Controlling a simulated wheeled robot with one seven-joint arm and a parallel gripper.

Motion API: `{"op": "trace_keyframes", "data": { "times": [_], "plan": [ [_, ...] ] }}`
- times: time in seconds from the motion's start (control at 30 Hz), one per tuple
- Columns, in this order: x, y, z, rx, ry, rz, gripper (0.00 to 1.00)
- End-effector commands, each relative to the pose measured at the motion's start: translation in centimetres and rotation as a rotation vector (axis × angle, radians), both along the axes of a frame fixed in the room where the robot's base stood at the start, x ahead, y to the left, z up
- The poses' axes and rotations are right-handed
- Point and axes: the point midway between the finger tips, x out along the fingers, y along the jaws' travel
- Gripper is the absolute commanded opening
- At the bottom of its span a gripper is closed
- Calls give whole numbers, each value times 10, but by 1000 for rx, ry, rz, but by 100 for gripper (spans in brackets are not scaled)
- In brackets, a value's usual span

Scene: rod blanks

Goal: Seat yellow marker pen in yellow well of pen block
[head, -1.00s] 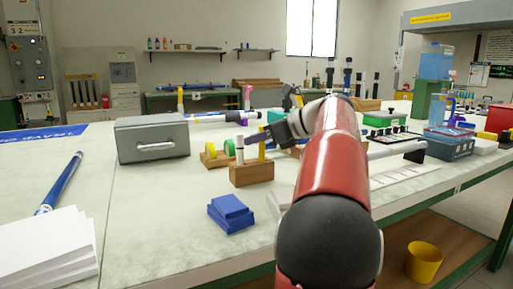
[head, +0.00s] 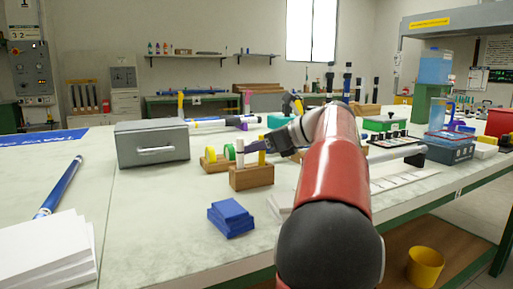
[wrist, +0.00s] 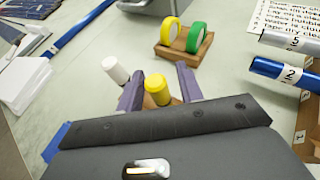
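The brown wooden pen block (head: 251,178) stands on the bench in front of my arm. The yellow marker pen (head: 262,157) stands upright at its right side; in the wrist view its yellow top (wrist: 158,90) shows between my fingers. A white pen (head: 240,152) stands at the block's left, and its white top shows in the wrist view (wrist: 116,71). My gripper (wrist: 160,84) has purple fingers on either side of the yellow pen, with narrow gaps showing, so it looks open. The pen's lower end and the well are hidden.
A wooden holder (head: 216,164) with yellow and green tape rolls is behind the block. A grey metal box (head: 153,144) stands left of it. Blue pads (head: 231,217) lie in front.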

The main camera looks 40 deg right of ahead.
Motion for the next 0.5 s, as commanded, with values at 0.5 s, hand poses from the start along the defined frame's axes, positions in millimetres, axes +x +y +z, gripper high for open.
{"op": "trace_keyframes", "data": {
  "times": [0.5],
  "plan": [
    [-84, -38, 39, 0, 1, -5, 37]
  ]
}}
